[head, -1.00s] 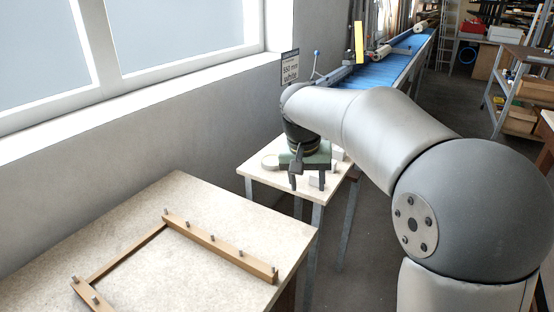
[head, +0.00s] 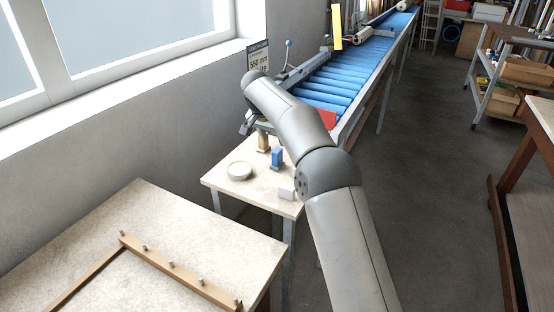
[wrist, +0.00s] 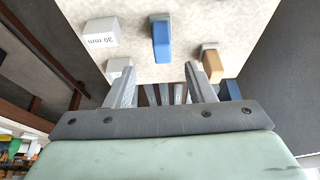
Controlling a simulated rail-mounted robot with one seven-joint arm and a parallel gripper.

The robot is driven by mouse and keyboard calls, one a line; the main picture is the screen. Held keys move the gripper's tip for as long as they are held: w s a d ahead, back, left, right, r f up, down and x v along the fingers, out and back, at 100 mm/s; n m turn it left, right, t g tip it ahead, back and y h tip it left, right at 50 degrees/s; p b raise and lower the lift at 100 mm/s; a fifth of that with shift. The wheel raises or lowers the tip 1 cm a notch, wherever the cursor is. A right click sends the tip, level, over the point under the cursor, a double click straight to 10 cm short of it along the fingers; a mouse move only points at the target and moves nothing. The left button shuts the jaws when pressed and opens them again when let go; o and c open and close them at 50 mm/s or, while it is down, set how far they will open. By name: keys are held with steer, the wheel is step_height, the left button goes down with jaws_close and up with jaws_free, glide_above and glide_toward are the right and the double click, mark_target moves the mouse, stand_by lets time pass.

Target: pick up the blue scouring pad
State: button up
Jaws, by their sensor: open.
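The blue scouring pad (head: 277,158) stands on the small table, on what looks like a small grey holder. In the wrist view the blue pad (wrist: 161,44) shows near the top middle, beyond my fingertips and apart from them. My gripper (wrist: 162,84) is open, with nothing between its two grey fingers. In the head view my gripper is mostly hidden behind my arm, at the far side of the small table.
A tan block (wrist: 213,65) and a white block marked 30 mm (wrist: 100,32) stand either side of the pad. A round pale disc (head: 240,172) lies on the small table (head: 225,188). A blue roller conveyor (head: 335,82) runs behind.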

mark_target(277, 149)
steer(key=x, duration=0.3)
steer(key=p+x, duration=0.1)
steer(key=x, duration=0.2)
steer(key=p+x, duration=0.1)
steer(key=x, duration=0.2)
steer(key=shift+w, duration=0.35)
jaws_close()
steer(key=shift+r, duration=0.15)
steer(key=shift+a+r, duration=0.1)
steer(key=shift+r, duration=0.5)
steer(key=s+a+r+b, duration=0.1)
steer(key=s+r+b, duration=0.5)
steer(key=s+r, duration=0.5)
steer(key=s, duration=0.3)
steer(key=shift+a+r+b, duration=0.2)
steer(key=shift+r+b, duration=0.05)
steer(key=shift+b, duration=0.05)
